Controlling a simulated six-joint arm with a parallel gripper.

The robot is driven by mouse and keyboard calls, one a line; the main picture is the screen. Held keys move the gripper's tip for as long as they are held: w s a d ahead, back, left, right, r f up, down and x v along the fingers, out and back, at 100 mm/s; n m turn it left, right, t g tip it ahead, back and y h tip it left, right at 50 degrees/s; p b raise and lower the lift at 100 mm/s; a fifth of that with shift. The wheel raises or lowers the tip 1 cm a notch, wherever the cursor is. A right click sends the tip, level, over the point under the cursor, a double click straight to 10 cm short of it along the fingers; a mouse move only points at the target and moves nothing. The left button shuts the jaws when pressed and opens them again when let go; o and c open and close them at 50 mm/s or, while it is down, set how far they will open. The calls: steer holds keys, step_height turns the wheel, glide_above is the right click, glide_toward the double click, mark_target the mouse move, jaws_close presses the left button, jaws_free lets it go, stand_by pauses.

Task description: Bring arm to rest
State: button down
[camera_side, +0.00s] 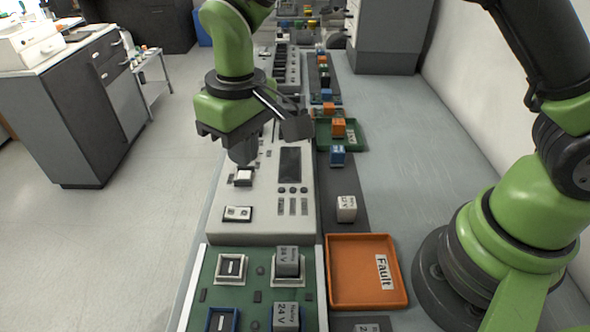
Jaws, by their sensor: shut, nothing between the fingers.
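My gripper (243,150), at the end of my green arm, points down over the white control panel (265,215). Its fingers are together with nothing seen between them. The tips are just above a white square switch or button (243,177) on the panel; I cannot tell whether they touch it. The arm's green base and black upper link are at the right of the view.
An orange tray labelled Fault (365,295) lies empty right of the green board (260,295) with its relay blocks. The grey bench (400,150) is clear at right.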

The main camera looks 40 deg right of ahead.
steer(key=s+d+r+m+t+y, duration=0.1)
steer(key=s+d+r+m+t, duration=0.1)
steer(key=s+d+r, duration=0.4)
steer(key=s+d+r+m+t+y, duration=0.1)
steer(key=s+d+r+m, duration=0.15)
steer(key=r, duration=0.55)
steer(key=s+d+r+m+t, duration=0.2)
steer(key=s+d+t, duration=0.1)
steer(key=s, duration=0.6)
steer(key=shift+s+d+t, duration=0.35)
steer(key=shift+d+t, duration=0.05)
steer(key=shift+d, duration=0.5)
